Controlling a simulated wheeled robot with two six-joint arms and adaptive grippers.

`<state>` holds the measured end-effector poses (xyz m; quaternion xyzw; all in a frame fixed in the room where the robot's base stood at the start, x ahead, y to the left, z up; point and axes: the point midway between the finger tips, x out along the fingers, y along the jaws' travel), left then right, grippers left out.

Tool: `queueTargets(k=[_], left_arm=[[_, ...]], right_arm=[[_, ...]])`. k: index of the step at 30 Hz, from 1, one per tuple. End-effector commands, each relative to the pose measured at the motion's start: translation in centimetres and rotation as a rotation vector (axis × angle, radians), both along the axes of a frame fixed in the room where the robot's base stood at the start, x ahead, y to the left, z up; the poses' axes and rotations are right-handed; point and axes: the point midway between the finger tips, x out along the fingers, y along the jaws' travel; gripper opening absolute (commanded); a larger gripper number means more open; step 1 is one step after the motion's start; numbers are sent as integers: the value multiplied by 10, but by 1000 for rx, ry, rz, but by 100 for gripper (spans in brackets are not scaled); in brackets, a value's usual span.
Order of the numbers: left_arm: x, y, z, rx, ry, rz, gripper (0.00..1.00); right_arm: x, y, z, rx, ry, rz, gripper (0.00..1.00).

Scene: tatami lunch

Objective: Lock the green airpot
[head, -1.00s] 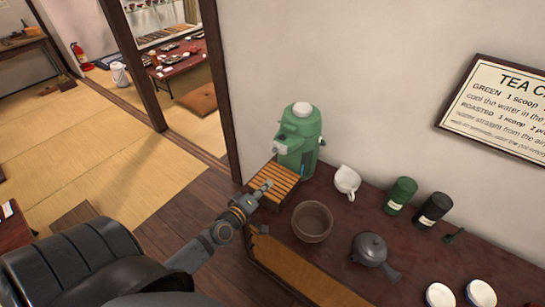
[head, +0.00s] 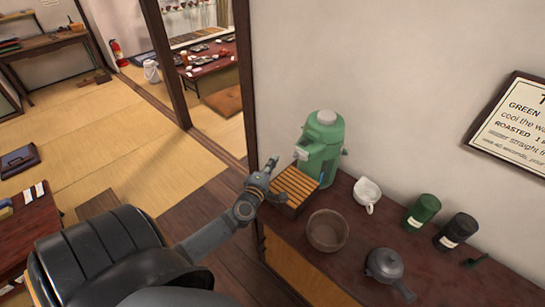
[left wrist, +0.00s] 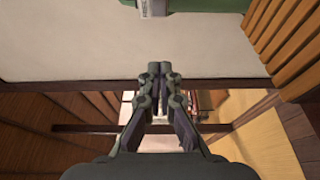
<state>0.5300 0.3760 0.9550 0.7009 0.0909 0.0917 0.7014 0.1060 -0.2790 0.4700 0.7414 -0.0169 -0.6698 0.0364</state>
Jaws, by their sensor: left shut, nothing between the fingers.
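The green airpot (head: 325,150) stands upright at the wall end of the dark counter, with a pale cap on top and a spout facing left. Part of its green body shows at the top of the left wrist view (left wrist: 205,5). My left gripper (head: 275,160) is shut and empty, left of the airpot's spout and above the left edge of the slatted drip tray (head: 297,190). A gap appears between its tips and the airpot. Its closed fingertips also show in the left wrist view (left wrist: 160,68). The airpot's lock cannot be made out. My right gripper is out of view.
A brown bowl (head: 327,231), a white spouted cup (head: 367,191), a dark teapot (head: 386,264), a green canister (head: 422,211) and a black canister (head: 457,230) stand on the counter (head: 430,275). A wooden post (head: 247,80) rises behind the gripper.

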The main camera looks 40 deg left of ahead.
Motion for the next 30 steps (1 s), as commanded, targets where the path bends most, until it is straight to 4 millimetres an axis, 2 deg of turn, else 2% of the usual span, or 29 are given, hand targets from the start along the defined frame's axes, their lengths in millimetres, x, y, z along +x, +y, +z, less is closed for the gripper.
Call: queueTargets(k=[3,8,10,15,28,30], left_arm=[[27,7,2,0,-3,1,0],[56,13,1,-4,-2,1,0],[52,-2,1,-5,1,0,0],[50,-21,0,-2,0,-1,0],[49,-27,0,0,1,-1,0],[49,-34,1,-2,0,0,0]], right_arm=[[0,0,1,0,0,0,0],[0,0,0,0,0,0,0],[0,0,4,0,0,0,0],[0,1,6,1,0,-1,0],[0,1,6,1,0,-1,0],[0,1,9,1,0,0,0]])
